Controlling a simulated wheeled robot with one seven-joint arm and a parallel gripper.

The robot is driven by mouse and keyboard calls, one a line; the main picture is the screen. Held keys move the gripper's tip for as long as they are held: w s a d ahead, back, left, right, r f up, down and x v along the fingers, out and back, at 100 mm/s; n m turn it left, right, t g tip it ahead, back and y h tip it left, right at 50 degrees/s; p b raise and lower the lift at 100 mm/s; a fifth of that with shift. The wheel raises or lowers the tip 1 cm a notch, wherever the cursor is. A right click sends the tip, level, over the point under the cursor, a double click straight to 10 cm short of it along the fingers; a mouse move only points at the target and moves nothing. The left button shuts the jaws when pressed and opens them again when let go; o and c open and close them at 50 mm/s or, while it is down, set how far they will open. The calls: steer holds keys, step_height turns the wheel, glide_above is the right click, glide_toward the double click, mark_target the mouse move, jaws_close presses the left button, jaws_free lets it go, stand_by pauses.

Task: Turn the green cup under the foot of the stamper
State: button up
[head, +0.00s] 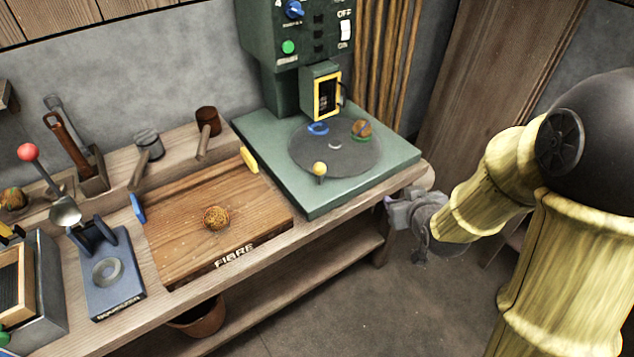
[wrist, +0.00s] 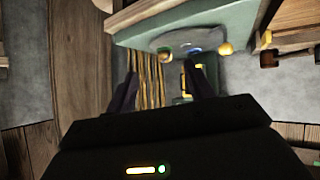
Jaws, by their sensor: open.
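The stamper is a green machine (head: 283,52) with a round grey turntable (head: 335,155) on its green base. Its foot appears to be in the yellow-framed head (head: 327,94) above the turntable's back. The green cup (head: 362,136), with a brown ball (head: 362,127) in it, sits at the turntable's back right, to the right of the head and not under it. A blue ring-shaped cup (head: 318,128) is below the head. A yellow knob (head: 319,168) stands at the turntable's front. My gripper (head: 405,212) is open and empty, off the base's right front corner; its fingers (wrist: 163,72) show in the wrist view.
A blue squeezer (head: 110,285) is further left. Wooden poles (head: 385,50) stand behind the stamper. The floor (head: 350,300) before the bench is clear.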

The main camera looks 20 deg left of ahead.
steer(key=a+f+n+t+y+b, duration=0.3)
steer(key=a+f+y+b, duration=0.4)
steer(key=a+b, duration=0.4)
steer(key=shift+a+f+n+y, duration=0.3)
steer(key=shift+a+f+n, duration=0.15)
steer(key=shift+a+n, duration=0.35)
steer(key=shift+a, duration=0.15)
